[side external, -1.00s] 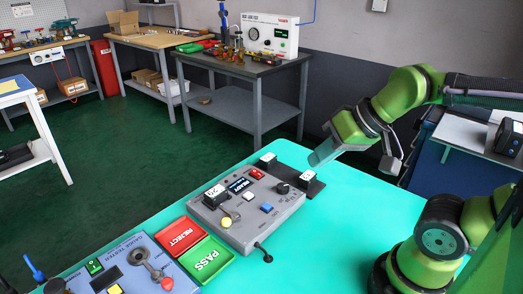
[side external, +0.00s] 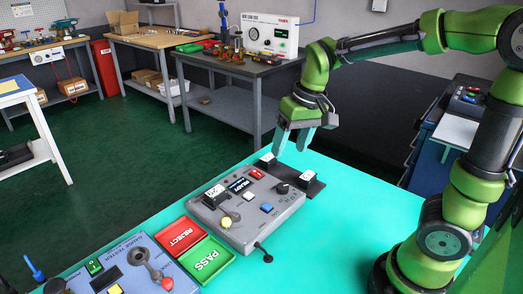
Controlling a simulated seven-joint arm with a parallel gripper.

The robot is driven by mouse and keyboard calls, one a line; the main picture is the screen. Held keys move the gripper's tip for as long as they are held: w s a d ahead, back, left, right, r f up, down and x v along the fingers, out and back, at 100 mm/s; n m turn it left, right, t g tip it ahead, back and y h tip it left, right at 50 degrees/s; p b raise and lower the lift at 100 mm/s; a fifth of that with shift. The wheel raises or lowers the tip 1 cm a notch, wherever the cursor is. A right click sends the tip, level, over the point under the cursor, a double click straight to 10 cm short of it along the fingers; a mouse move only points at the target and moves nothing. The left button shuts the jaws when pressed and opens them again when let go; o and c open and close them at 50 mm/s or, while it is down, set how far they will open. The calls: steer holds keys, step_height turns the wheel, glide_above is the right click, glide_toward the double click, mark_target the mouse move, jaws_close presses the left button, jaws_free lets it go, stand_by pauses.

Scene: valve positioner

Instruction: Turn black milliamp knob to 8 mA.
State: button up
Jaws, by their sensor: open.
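The black milliamp knob (side external: 282,188) sits on the right part of the top of a grey control box (side external: 240,230). Small scale marks lie around it, too small to read. My gripper (side external: 292,146) is open and empty, fingers pointing down. It hangs above and behind the knob, over the dark plate with white-topped blocks, and is apart from everything.
A red REJECT tray (side external: 181,236) and a green PASS tray (side external: 207,260) lie left of the box. A blue-grey gauge tester (side external: 130,268) stands at the front left. White-topped blocks (side external: 308,176) stand behind the box. The teal table (side external: 350,225) is clear to the right.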

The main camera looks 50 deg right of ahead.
mark_target(284, 187)
steer(key=shift+w+d+n+g+h, duration=0.7)
steer(key=shift+w+d+g, duration=0.5)
steer(key=shift+w+d, duration=1)
step_height(284, 187, down, 17)
steer(key=shift+a+r, duration=0.1)
steer(key=shift+r, duration=0.1)
steer(key=shift+c, duration=0.3)
steer(key=c, duration=1)
